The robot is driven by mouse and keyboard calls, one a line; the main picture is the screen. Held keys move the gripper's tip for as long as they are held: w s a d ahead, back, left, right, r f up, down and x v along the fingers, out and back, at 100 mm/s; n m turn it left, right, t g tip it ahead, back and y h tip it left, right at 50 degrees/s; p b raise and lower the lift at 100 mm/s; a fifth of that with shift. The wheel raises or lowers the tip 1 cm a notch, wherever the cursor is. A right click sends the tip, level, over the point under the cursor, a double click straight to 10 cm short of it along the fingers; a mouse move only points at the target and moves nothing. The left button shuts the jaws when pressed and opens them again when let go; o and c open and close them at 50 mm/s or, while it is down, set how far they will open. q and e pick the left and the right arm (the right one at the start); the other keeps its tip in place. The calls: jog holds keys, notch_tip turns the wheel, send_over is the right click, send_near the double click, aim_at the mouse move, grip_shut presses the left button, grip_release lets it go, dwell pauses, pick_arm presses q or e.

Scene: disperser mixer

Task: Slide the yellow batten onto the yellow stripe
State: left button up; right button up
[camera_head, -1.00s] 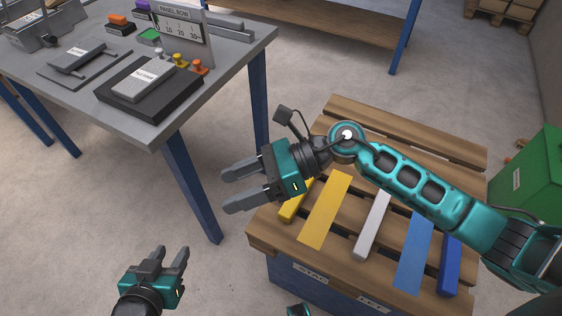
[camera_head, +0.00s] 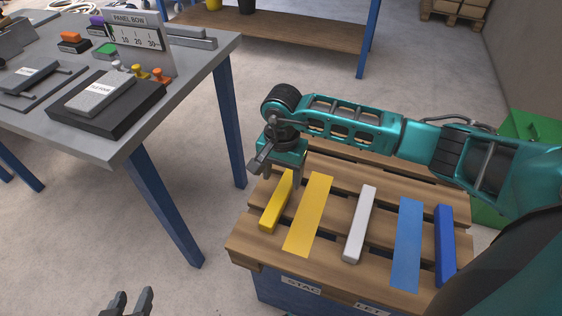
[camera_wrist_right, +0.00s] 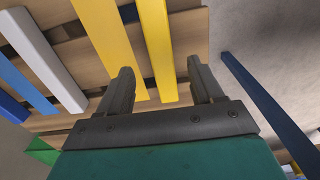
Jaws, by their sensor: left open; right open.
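The yellow batten (camera_head: 277,204) lies on the pallet's left side, slightly slanted. The flat yellow stripe (camera_head: 309,215) runs just to its right, with a narrow gap between them. My right gripper (camera_head: 283,174) points down over the batten's far end, open. In the right wrist view, the batten (camera_wrist_right: 156,40) runs between the open fingers (camera_wrist_right: 161,78), and the stripe (camera_wrist_right: 106,38) lies left of it. I cannot tell whether the fingers touch the batten. My left gripper (camera_head: 132,301) is open and empty at the bottom edge, away from the pallet.
A white batten (camera_head: 359,225), a blue stripe (camera_head: 408,243) and a blue batten (camera_head: 445,245) lie further right on the slatted pallet (camera_head: 258,250). A grey workbench (camera_head: 190,75) with a panel and fixtures stands at left. A green bin (camera_head: 525,130) is at right.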

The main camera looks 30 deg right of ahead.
aim_at(282, 191)
notch_tip(282, 191, down, 7)
jog(key=shift+r+b, duration=0.1)
jog(key=shift+b, duration=0.45)
jog(key=shift+c, duration=0.3)
jog(key=c, duration=1.1)
jog(key=shift+o, duration=0.2)
jog(key=shift+s+d+p, duration=0.6)
jog(key=shift+s+d, duration=0.15)
jog(key=shift+s, duration=0.25)
jog(key=shift+s+d+p, duration=0.4)
jog(key=shift+s+d, duration=0.2)
jog(key=shift+s, duration=0.2)
jog(key=shift+s+d+p, duration=0.25)
jog(key=shift+s+d, duration=0.25)
jog(key=shift+s, duration=0.15)
jog(key=shift+s+d+p, duration=0.25)
jog(key=shift+s+d, duration=0.2)
jog(key=shift+s, duration=0.2)
jog(key=o, duration=1.2)
